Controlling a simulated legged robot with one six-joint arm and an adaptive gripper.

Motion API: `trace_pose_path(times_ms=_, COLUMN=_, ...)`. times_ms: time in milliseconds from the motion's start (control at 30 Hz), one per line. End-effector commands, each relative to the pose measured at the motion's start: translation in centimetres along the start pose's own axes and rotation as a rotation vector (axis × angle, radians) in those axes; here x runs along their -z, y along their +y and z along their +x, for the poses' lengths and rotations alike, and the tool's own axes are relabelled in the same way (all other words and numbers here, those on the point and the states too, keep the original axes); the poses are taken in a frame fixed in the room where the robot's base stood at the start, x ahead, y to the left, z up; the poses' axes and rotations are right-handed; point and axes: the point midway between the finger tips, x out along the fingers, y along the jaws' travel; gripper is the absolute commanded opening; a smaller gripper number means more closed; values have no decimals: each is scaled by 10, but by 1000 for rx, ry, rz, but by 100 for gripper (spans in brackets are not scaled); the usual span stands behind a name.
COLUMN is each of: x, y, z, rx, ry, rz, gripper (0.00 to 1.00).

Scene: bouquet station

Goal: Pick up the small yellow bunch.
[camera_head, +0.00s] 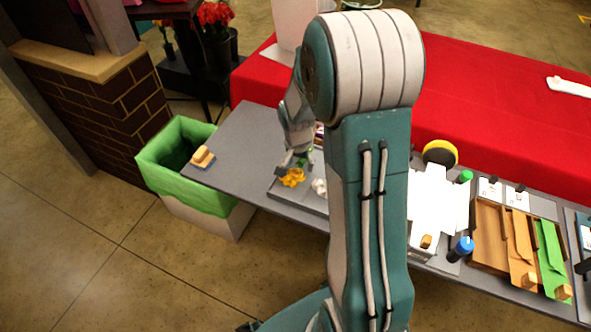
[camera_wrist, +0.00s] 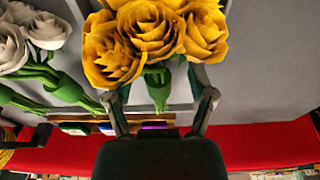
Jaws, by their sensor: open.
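The small yellow bunch (camera_head: 292,178) lies on the grey table near its left end in the head view. In the wrist view its yellow blooms (camera_wrist: 155,35) fill the top middle, with a short green stem (camera_wrist: 157,85) pointing down toward the gripper. My gripper (camera_wrist: 160,98) is open, its two fingers spread to either side of the stem. In the head view my gripper (camera_head: 294,162) is right at the bunch, just behind the blooms. No finger is clearly seen touching the stem.
A white bunch (camera_wrist: 40,35) lies close on the left in the wrist view; it also shows in the head view (camera_head: 320,187). A green-lined bin (camera_head: 215,197) stands by the table's left end. A sponge-like block (camera_head: 203,157) sits near that edge. A red-covered table (camera_head: 490,110) is behind.

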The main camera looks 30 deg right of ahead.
Motion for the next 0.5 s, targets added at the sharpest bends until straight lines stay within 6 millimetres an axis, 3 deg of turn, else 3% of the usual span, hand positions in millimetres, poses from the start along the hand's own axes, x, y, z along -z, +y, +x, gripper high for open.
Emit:
trace_pose_path(times_ms=100, x=0, y=0, z=0, rx=0, ry=0, rz=0, gripper=71)
trace_pose_path(times_ms=267, x=0, y=0, z=0, rx=0, ry=0, rz=0, gripper=0)
trace_pose_path(times_ms=500, x=0, y=0, z=0, rx=0, ry=0, rz=0, gripper=0)
